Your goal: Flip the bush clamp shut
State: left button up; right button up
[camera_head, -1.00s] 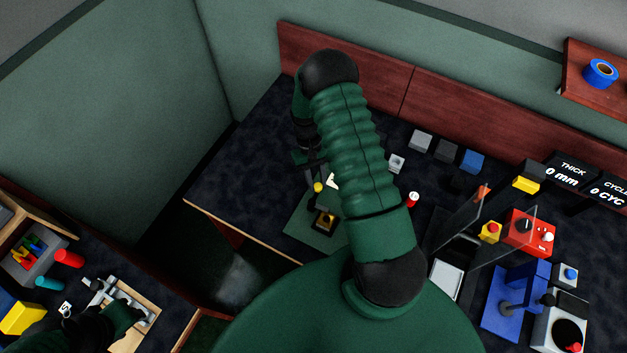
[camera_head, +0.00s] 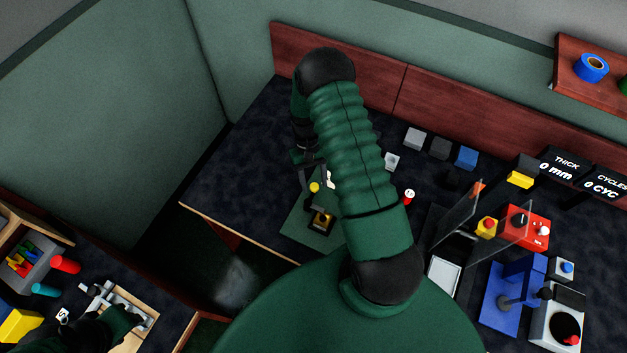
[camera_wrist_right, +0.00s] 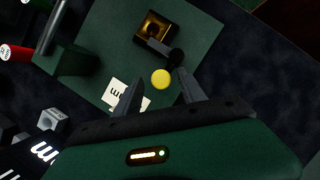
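The bush clamp appears to be the dark, gold-edged block (camera_head: 321,221) on the green mat (camera_head: 296,228). In the head view the right gripper (camera_head: 314,176) is above the mat. My left gripper (camera_head: 122,319) is dark and partly hidden at lower left, over a wooden tray (camera_head: 148,305).
A white label (camera_wrist_right: 130,95) lies on the mat beside the left finger. A green block (camera_wrist_right: 76,61) and a red cylinder (camera_wrist_right: 14,53) lie farther left there. A clear shield (camera_head: 460,216), red box (camera_head: 525,227) and blue press (camera_head: 512,290) occupy the table's right.

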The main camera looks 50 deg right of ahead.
jog(key=shift+w+r, duration=0.15)
jog(key=b+v, duration=0.2)
jog(key=v, duration=1.4)
jog(key=shift+d+r, duration=0.15)
jog(key=shift+r, duration=0.1)
